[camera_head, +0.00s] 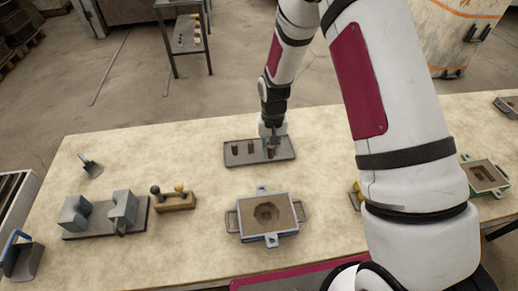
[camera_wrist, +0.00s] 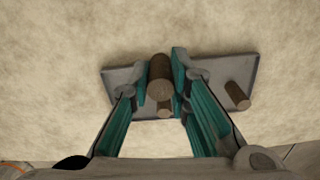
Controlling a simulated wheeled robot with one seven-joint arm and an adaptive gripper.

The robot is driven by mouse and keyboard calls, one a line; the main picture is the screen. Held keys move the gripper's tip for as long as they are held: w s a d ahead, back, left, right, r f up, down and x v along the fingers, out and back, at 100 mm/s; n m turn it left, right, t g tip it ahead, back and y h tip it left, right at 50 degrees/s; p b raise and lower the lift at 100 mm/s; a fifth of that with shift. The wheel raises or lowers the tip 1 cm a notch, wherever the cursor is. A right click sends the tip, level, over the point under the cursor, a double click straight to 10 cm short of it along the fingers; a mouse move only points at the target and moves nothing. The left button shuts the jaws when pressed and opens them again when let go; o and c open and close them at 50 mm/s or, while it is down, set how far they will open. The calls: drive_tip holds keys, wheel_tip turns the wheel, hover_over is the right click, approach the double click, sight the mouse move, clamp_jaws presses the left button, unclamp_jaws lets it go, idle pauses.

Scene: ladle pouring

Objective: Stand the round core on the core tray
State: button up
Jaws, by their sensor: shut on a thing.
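The core tray (camera_head: 286,155) is a flat grey plate on the table; it also shows in the wrist view (camera_wrist: 121,82). My gripper (camera_head: 270,142) is over the tray's right part. In the wrist view my gripper (camera_wrist: 160,77) has its teal fingers shut on a brown round core (camera_wrist: 160,80), one finger at each side. I cannot tell whether its lower end touches the tray. Two other brown cores, a left one (camera_head: 235,149) and a middle one (camera_head: 250,146), stand on the tray. The wrist view shows one core (camera_wrist: 237,96) apart at the right and another, partly hidden, below the held one.
A moulding box (camera_head: 268,237) with a dark cavity stands in front of the tray. Grey blocks on a plate (camera_head: 100,215) and a wooden holder (camera_head: 173,201) with knobs are at the left. A green-edged box (camera_head: 484,175) is at the right.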

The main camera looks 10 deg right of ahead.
drive_tip(key=shift+m, duration=0.7)
drive_tip(key=s+a+f, duration=0.1)
drive_tip(key=s+a+b, duration=0.1)
drive_tip(key=s, duration=0.1)
drive_tip(key=shift+a+f, duration=0.2)
drive_tip(key=shift+f, duration=0.2)
drive_tip(key=w+d, duration=0.3)
drive_tip(key=w+d+f, duration=0.1)
drive_tip(key=w+d, duration=0.1)
drive_tip(key=w, duration=0.2)
drive_tip(key=w+d, duration=0.3)
drive_tip(key=w, duration=0.1)
drive_tip(key=shift+w+d+f, duration=0.15)
drive_tip(key=shift+w+d, duration=0.1)
drive_tip(key=shift+d, duration=0.1)
drive_tip(key=shift+d+f, duration=0.15)
drive_tip(key=shift+f, duration=0.2)
drive_tip(key=shift+w+f+p, duration=0.1)
drive_tip(key=shift+f+p, duration=0.4)
drive_tip(key=shift+f, duration=0.95)
drive_tip(key=o, duration=0.7)
drive_tip(key=shift+f, duration=0.1)
drive_tip(key=shift+o, duration=0.2)
